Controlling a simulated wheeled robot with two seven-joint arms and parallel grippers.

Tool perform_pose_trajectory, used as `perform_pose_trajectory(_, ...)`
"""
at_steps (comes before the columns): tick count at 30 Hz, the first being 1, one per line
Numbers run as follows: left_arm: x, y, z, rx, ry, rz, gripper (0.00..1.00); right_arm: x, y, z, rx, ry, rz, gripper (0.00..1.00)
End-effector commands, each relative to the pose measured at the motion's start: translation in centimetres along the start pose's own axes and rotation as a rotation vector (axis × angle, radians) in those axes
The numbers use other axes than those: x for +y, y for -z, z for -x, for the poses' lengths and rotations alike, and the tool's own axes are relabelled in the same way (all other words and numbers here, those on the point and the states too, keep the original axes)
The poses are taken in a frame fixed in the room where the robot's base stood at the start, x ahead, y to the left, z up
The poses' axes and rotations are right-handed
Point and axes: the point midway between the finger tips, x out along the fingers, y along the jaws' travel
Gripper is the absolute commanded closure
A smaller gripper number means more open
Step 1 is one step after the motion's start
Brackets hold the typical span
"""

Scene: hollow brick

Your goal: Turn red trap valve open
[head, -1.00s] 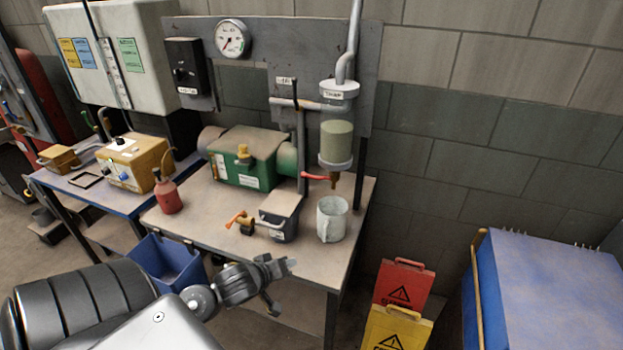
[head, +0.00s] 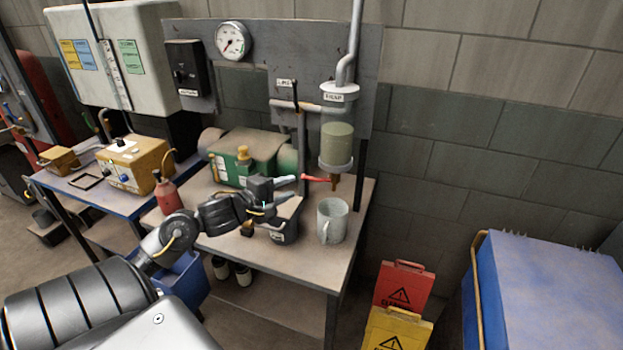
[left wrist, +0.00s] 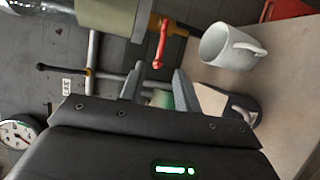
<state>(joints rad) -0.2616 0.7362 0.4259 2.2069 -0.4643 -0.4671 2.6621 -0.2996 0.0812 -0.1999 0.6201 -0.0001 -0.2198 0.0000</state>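The red trap valve handle (head: 318,179) sticks out to the left from the brown fitting (head: 335,182) under the trap's greenish bowl (head: 337,145). In the left wrist view the red handle (left wrist: 162,43) lies just beyond the fingertips, roughly in line with the gap between them. My left gripper (head: 282,191) is open and empty, to the left of the handle and apart from it. Its two fingers also show spread in the left wrist view (left wrist: 157,75). My right gripper is in neither view.
A pale mug (head: 333,221) stands on the bench (head: 310,262) below the valve. A vertical pipe (head: 303,140) stands close to the handle.

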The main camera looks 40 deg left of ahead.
Motion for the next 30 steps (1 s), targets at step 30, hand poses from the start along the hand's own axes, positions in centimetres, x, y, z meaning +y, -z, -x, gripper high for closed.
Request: perform_pose_trajectory(30,-0.1,0.0,-9.9,0.001,0.001,-0.002,0.71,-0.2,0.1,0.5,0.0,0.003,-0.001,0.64)
